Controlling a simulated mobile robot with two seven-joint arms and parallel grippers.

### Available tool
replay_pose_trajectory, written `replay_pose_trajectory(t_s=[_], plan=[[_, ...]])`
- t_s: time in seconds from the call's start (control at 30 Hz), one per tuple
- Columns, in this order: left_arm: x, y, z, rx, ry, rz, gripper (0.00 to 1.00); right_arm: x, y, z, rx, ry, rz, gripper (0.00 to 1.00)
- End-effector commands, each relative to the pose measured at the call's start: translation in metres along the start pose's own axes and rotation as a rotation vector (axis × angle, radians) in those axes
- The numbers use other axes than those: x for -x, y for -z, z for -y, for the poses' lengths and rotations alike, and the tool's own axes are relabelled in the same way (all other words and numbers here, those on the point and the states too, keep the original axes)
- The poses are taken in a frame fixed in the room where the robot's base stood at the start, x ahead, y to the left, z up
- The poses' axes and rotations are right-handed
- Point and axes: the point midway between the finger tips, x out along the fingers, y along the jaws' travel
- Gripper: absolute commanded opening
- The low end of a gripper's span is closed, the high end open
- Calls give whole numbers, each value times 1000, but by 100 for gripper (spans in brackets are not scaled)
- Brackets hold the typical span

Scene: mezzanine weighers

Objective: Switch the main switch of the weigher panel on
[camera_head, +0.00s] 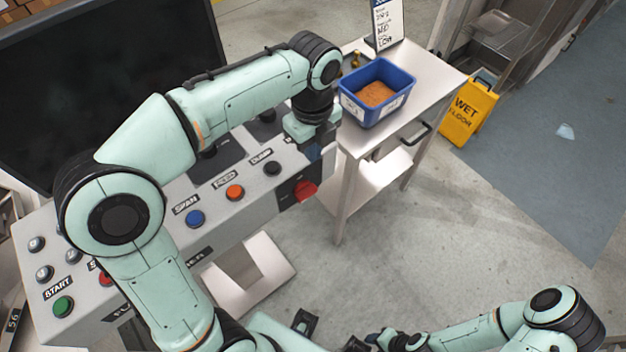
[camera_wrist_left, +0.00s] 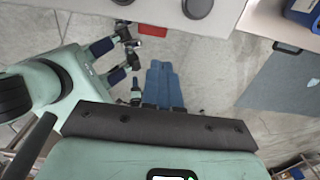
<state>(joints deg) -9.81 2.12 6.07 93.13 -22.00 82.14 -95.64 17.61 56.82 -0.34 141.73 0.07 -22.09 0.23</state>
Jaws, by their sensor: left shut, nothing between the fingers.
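The red main switch (camera_head: 305,190) sits on a dark plate at the right end of the grey weigher panel (camera_head: 232,212). Its handle position cannot be told. My left arm reaches over the panel. My left gripper (camera_head: 314,152) is shut and empty, pointing down just above the switch in the head view. In the left wrist view the blue fingers of the left gripper (camera_wrist_left: 164,68) are together, and the red switch (camera_wrist_left: 152,30) shows beyond and left of their tips, apart in the picture. My right gripper (camera_head: 330,333) is low at the bottom, fingers apart, empty.
Buttons labelled SPAN (camera_head: 195,218), FEED (camera_head: 235,192) and DUMP (camera_head: 272,168) line the panel left of the switch. A steel cart (camera_head: 432,78) with a blue bin (camera_head: 388,72) stands close on the right. A yellow wet-floor sign (camera_head: 469,112) stands beyond. Floor in front is clear.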

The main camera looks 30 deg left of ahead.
Motion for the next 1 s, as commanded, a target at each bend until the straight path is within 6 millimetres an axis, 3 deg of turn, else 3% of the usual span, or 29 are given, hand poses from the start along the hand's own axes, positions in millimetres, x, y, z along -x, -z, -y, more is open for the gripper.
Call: replay_pose_trajectory(t_s=[0.5,0.7,1.0], plan=[[-105,0,-2,0,-6,-1,0,-21,-6,-10,-3,-4,10,44],[-126,0,-1,1,-4,-1,0,-24,-6,-10,-4,-4,11,44],[-130,0,0,1,-1,0,0,-24,-6,-11,-4,-4,11,44]])
